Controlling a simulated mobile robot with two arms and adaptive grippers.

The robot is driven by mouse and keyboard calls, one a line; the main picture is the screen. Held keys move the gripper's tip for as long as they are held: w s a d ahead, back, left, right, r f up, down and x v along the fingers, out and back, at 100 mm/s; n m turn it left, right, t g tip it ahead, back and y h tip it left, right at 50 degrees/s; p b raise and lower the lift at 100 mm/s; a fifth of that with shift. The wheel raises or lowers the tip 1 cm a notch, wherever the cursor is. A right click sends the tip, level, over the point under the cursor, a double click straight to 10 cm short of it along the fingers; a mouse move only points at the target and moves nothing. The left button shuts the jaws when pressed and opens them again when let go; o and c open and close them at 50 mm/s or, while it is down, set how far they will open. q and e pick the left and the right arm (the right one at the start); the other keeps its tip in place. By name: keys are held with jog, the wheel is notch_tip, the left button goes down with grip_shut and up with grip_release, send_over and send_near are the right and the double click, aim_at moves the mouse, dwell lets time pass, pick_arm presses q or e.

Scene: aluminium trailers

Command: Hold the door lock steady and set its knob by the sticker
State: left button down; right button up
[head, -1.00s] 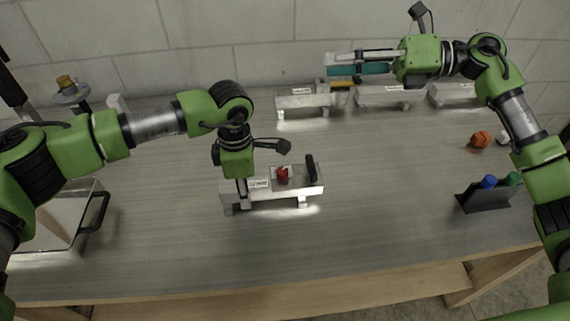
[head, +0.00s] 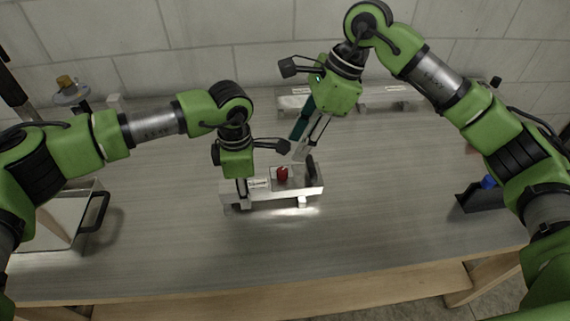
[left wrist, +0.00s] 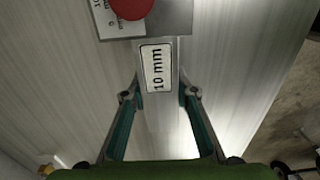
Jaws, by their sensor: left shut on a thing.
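The door lock (head: 272,194) is a pale metal block on the table, with a red knob (head: 283,173) and an upright black piece at its right end. My left gripper (head: 242,188) is shut on the lock's left end. In the left wrist view, my left gripper's fingers (left wrist: 160,100) flank the lock's narrow bar, which bears a "10 mm" sticker (left wrist: 157,68). The red knob also shows there (left wrist: 131,5), cut by the top edge, over a partly hidden printed label. My right gripper (head: 299,150) is open and empty, pointing down just above and behind the knob.
More metal blocks (head: 294,101) stand along the back by the wall. A dark holder (head: 478,197) with a blue-topped item is at right, partly behind my right arm. A box with a black handle (head: 94,211) is at left. The front table is clear.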

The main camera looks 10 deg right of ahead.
aim_at(283, 170)
jog(key=x, duration=0.8)
jog(key=shift+a+f, duration=0.1)
jog(key=shift+a, duration=0.05)
grip_shut()
